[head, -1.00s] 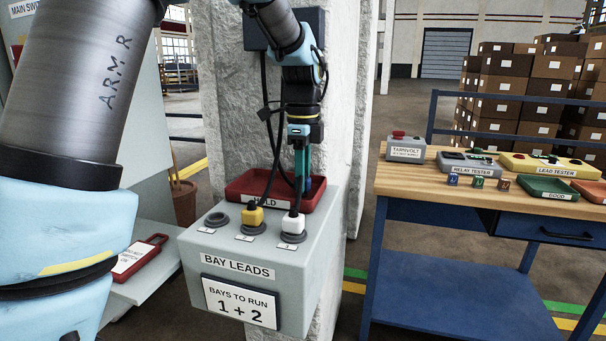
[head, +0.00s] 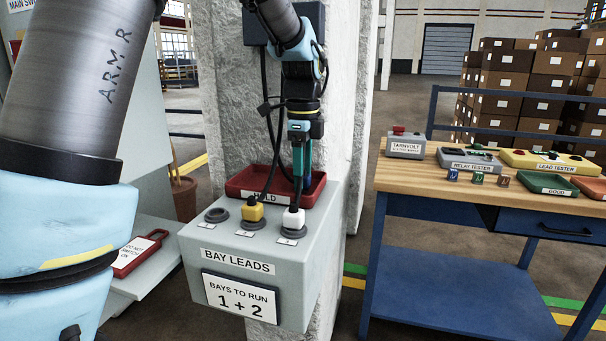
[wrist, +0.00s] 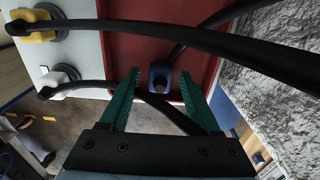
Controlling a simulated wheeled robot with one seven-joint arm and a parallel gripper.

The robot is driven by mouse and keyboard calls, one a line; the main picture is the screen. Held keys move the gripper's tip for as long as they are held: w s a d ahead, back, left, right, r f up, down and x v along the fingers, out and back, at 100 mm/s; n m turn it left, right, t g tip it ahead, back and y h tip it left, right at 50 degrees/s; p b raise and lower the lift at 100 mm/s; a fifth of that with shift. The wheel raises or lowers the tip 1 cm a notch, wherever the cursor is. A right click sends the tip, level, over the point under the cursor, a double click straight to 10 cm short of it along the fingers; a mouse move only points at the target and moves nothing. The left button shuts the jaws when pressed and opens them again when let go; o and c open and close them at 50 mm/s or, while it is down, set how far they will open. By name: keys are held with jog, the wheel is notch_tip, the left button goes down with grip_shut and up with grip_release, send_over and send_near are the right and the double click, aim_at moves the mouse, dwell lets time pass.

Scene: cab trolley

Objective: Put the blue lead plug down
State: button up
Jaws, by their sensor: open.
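The blue lead plug (wrist: 160,77) is in the red HOLD tray (wrist: 165,20), on its floor as far as I can see, with a black cable from it. In the head view the plug is hidden behind my gripper. My gripper (head: 301,172) is open, pointing down at the tray (head: 250,180). In the wrist view the plug lies beyond and between the two green fingertips, seemingly apart from them; the exact gap is hard to tell.
On the grey BAY LEADS box (head: 240,262), a yellow plug (head: 253,210) and a white plug (head: 293,218) sit in sockets; the left socket (head: 216,215) is empty. Black cables (wrist: 200,35) cross close to my fingers. A rough pillar (head: 340,130) stands right behind the tray.

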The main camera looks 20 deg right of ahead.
notch_tip(320, 180, up, 12)
jog(key=shift+b, duration=0.35)
dwell(0.5)
